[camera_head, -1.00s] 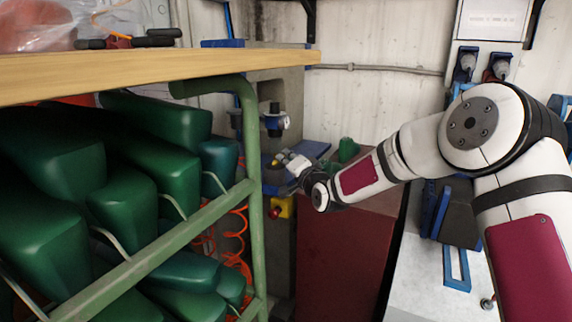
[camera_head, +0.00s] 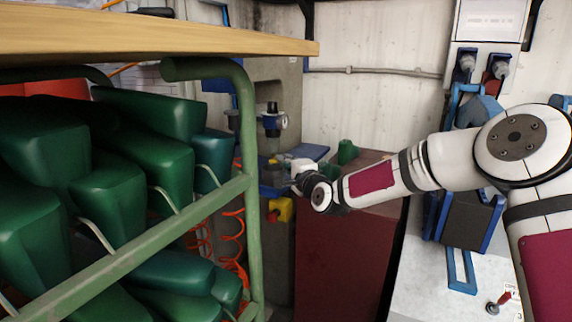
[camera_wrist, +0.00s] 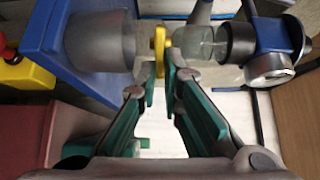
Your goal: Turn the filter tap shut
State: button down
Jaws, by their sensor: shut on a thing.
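The filter tap's yellow handle (camera_wrist: 159,48) shows in the wrist view, between a grey cylinder (camera_wrist: 98,42) and the filter's clear bowl (camera_wrist: 200,42). My gripper (camera_wrist: 162,75) has its green-lined fingers closed on the handle, one on each side. The handle's turn angle is hard to read. In the head view the filter unit (camera_head: 273,121) with its dark knob and round gauge is on the grey column, above my gripper (camera_head: 282,165). There the handle is tiny and my fingertips are partly hidden by the wrist.
A green metal rack (camera_head: 246,120) with green lasts stands close on the left, under a wooden top (camera_head: 150,38). A yellow box (camera_head: 281,209) with a red button is below the filter. A dark red cabinet (camera_head: 340,255) stands below my forearm. Orange coiled hose hangs beside the rack.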

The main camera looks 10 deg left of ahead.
dwell(0.3)
jog(key=c, duration=1.7)
grip_release()
jog(key=shift+d, duration=0.1)
jog(key=v, duration=1.2)
